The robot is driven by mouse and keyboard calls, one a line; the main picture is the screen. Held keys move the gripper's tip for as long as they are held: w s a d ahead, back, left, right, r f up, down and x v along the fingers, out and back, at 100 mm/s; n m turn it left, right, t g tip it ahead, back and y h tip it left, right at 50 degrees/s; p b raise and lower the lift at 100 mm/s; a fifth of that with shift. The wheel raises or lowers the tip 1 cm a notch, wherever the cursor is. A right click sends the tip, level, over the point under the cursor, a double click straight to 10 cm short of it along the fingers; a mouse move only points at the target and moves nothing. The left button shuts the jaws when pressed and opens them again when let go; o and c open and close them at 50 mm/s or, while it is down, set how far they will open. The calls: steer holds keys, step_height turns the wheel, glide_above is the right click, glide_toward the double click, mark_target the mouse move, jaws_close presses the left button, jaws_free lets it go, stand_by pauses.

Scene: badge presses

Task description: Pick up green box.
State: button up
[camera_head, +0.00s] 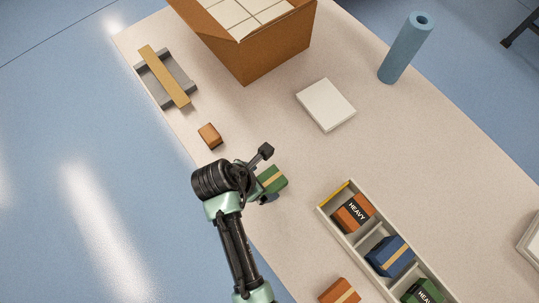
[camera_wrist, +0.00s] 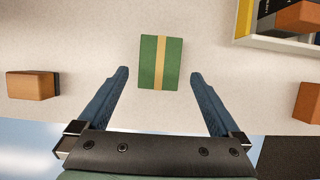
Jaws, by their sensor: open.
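A green box (camera_head: 274,179) with a tan stripe lies on the table, just beyond my gripper in the head view. In the wrist view, this green box (camera_wrist: 149,62) sits ahead of and between the fingertips of my gripper (camera_wrist: 160,75). The fingers are spread wide with a gap on each side of the box and nothing held. My wrist hides part of the box in the head view. A second green box (camera_head: 424,292), with a dark label, sits in the divided tray at the lower right, partly cut off.
The divided tray (camera_head: 322,212) also holds an orange box (camera_head: 353,213) marked HEAVY and a blue box (camera_head: 389,256). Loose orange boxes (camera_head: 209,136) (camera_head: 341,292) lie on either side of my gripper. A white slab (camera_head: 326,104), cardboard carton (camera_head: 262,55) and blue cylinder (camera_head: 404,50) stand farther back.

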mark_target(269, 181)
steer(key=shift+x, duration=2.95)
steer(key=c, duration=1.3)
